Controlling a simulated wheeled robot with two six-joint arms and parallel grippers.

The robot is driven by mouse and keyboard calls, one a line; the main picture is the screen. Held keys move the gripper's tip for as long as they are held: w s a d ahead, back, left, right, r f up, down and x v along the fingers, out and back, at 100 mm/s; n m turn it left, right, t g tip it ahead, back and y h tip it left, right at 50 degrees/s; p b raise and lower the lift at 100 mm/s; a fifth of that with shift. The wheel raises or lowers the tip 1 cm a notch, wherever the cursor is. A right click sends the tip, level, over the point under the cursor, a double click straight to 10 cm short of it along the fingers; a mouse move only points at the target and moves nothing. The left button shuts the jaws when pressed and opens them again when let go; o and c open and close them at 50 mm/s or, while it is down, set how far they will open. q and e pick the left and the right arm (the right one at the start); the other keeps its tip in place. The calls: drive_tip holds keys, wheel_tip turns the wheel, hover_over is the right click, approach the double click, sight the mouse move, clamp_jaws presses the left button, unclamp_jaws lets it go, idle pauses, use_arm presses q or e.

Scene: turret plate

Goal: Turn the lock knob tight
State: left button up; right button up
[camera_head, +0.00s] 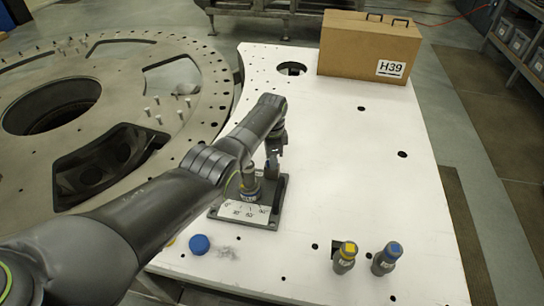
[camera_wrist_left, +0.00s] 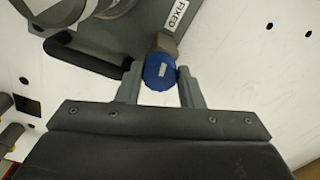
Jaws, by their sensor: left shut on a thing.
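The lock knob (camera_wrist_left: 160,72) is blue with a white mark on its top, in the upper middle of the left wrist view. It sits beside a grey fixture plate (camera_wrist_left: 110,40) with a FIXED label and a black handle. My left gripper (camera_wrist_left: 160,82) is shut on the knob, one finger on each side. In the head view my left gripper (camera_head: 273,165) points down at the back of the fixture (camera_head: 246,212), which has an angle scale on its front. The knob is hidden there behind my gripper. My right gripper is out of view.
A blue round cap (camera_head: 199,244) lies at the white table's (camera_head: 345,180) front left. Two dark cylinders, one yellow-topped (camera_head: 345,257) and one blue-topped (camera_head: 386,259), stand at the front right. A brown H39 case (camera_head: 350,50) stands at the back. A large turret plate (camera_head: 212,95) lies left.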

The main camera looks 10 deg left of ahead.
use_arm(q)
drive_tip(key=shift+w+r+m, duration=0.1)
drive_tip(key=shift+m, duration=0.9)
drive_tip(key=o, duration=1)
wheel_tip(320, 180, up, 18)
drive_tip(key=b, duration=0.1)
drive_tip(key=shift+s+f+b, duration=0.2)
drive_tip(key=shift+f+b, duration=0.05)
drive_tip(key=shift+b, duration=0.1)
drive_tip(key=shift+f, duration=0.1)
